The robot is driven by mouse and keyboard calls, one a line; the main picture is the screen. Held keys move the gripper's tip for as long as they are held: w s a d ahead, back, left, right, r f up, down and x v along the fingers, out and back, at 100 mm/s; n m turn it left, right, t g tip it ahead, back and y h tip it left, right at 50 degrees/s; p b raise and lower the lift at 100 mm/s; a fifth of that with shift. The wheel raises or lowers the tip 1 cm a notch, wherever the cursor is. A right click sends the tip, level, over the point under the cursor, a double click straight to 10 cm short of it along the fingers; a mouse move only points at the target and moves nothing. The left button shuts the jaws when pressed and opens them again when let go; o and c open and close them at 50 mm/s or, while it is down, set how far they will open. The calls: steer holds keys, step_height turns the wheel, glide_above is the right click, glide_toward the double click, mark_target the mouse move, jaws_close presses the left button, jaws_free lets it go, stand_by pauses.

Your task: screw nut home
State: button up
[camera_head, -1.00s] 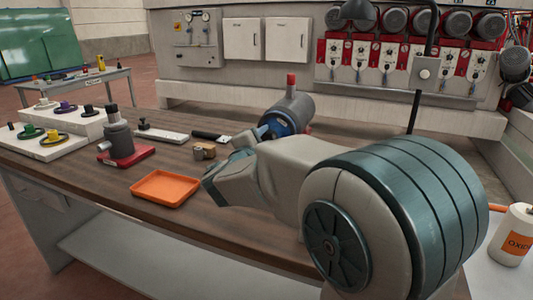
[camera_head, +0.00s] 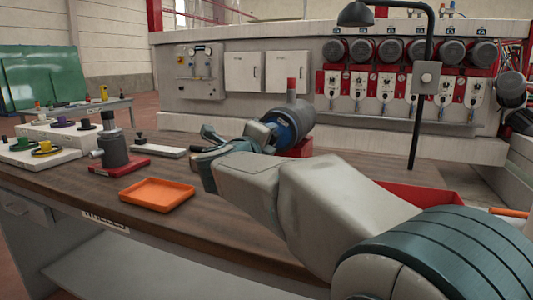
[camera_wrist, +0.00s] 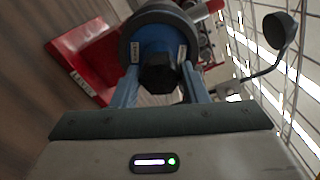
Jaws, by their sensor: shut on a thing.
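The black six-sided nut (camera_wrist: 159,78) sits at the front of a blue round part (camera_wrist: 158,42) on a grey cylindrical housing (camera_wrist: 140,18). My gripper (camera_wrist: 162,88) has its two blue fingers on either side of the nut and is shut on it. In the head view my gripper (camera_head: 264,132) is up against the blue face of the grey housing (camera_head: 296,120), which has a red-tipped post on top. The nut is hidden there by my gripper. The thread behind the nut is not visible, so I cannot tell how far on it sits.
The housing stands on a red base (camera_head: 297,149). An orange tray (camera_head: 157,194), a grey fixture on a red plate (camera_head: 122,164) and white boards with coloured parts (camera_head: 40,155) are to the left. A lamp post (camera_head: 416,135) stands at right.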

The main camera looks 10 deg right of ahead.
steer(key=m+b, duration=1.1)
steer(key=m, duration=0.1)
steer(key=o, duration=0.9)
steer(key=shift+r, duration=0.1)
steer(key=shift+p, duration=0.3)
